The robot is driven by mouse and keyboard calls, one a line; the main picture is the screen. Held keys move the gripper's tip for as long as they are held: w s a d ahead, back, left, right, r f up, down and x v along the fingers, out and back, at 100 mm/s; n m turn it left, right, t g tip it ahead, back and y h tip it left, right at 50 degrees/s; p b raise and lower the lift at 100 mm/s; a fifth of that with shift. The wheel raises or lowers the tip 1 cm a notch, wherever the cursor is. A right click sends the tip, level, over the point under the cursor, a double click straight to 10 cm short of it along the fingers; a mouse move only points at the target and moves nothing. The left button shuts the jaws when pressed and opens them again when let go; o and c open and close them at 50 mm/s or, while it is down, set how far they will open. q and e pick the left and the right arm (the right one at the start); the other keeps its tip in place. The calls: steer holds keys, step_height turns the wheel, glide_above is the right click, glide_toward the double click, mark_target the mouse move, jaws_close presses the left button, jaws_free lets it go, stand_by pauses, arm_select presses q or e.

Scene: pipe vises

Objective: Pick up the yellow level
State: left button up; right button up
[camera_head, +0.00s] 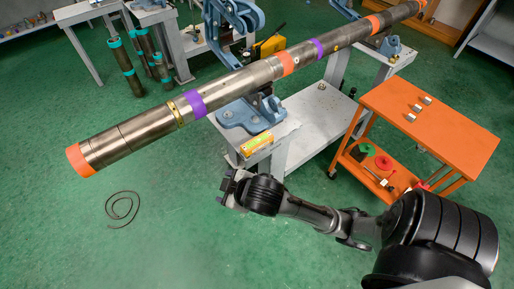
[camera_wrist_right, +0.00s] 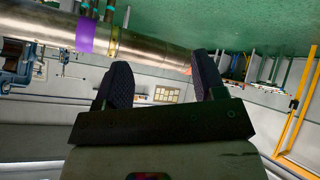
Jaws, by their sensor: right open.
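The yellow level (camera_head: 256,144) is a short yellow-orange bar lying at the front edge of the grey vise stand, below the long pipe. My right gripper (camera_head: 228,186) is in front of the stand, lower and left of the level in the head view, apart from it. In the right wrist view the two dark fingers of my right gripper (camera_wrist_right: 162,75) are spread with nothing between them. I cannot make out the level in the wrist view. My left gripper is in neither view.
The long steel pipe (camera_head: 150,128) with purple and orange bands rests in blue vises (camera_head: 250,112) above the stand. An orange cart (camera_head: 440,125) with small metal blocks stands at right. A coiled cable (camera_head: 122,205) lies on open green floor at left.

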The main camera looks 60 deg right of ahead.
steer(key=w+d+r+n+t+h+b, duration=0.1)
steer(key=w+d+r+n+h+b, duration=0.2)
steer(key=w+d, duration=0.6)
steer(key=w+d+r+m+g+h+b, duration=0.1)
steer(key=w+d+r+g+b, duration=0.15)
steer(key=w+d, duration=0.65)
steer(key=n+g+y+b, duration=0.3)
steer(key=n+g+y, duration=0.2)
steer(key=n+g, duration=0.3)
glide_above(257, 141)
steer(key=f, duration=2)
steer(key=shift+d+f, duration=0.15)
steer(key=shift+d, duration=0.15)
steer(key=shift+f, duration=0.6)
steer(key=shift+a+f+b, duration=0.15)
steer(key=shift+f+b, duration=0.65)
steer(key=shift+f, duration=0.55)
steer(key=shift+a+f+b, duration=0.1)
steer(key=shift+f+b, duration=0.65)
steer(key=shift+f, duration=0.55)
